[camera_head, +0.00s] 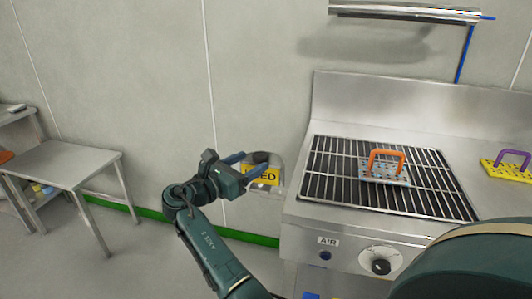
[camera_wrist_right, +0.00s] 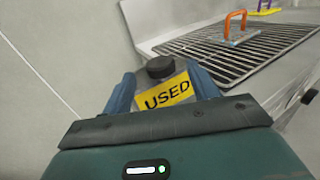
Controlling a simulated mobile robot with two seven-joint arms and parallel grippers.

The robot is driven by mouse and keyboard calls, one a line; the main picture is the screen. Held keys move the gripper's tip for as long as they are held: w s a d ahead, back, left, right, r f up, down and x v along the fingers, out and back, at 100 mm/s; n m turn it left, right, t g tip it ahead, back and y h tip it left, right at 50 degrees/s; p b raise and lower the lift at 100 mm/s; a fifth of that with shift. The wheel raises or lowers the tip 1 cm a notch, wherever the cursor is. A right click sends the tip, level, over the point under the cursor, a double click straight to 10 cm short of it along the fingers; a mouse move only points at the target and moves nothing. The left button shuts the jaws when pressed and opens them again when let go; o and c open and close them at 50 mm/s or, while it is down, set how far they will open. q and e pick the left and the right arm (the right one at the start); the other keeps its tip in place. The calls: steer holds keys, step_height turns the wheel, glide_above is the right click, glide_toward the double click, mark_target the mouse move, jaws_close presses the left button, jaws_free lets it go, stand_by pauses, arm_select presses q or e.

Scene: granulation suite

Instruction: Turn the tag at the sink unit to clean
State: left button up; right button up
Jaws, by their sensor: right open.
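The tag is a yellow plate reading "USED" (camera_wrist_right: 168,93), under a dark round knob (camera_wrist_right: 160,67). It is at the left side of the steel sink unit (camera_head: 300,220); in the head view its yellow face (camera_head: 266,177) shows partly, ending in "ED". My right gripper (camera_head: 253,161) is at the tag with its blue fingers apart. In the right wrist view the fingers (camera_wrist_right: 162,84) lie to either side of the tag and knob; I cannot tell whether they touch it. My left gripper is not in view.
The sink unit has a black grate (camera_head: 330,180) bearing a perforated plate with an orange handle (camera_head: 386,153). A yellow plate with a purple handle (camera_head: 513,158) sits right. A round dial (camera_head: 380,261) is on the front. A steel table (camera_head: 75,162) stands left, with clear floor between.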

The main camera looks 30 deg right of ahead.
mark_target(266, 154)
steer(key=x, duration=0.6)
steer(key=shift+w+d, duration=0.15)
steer(key=shift+d, duration=0.15)
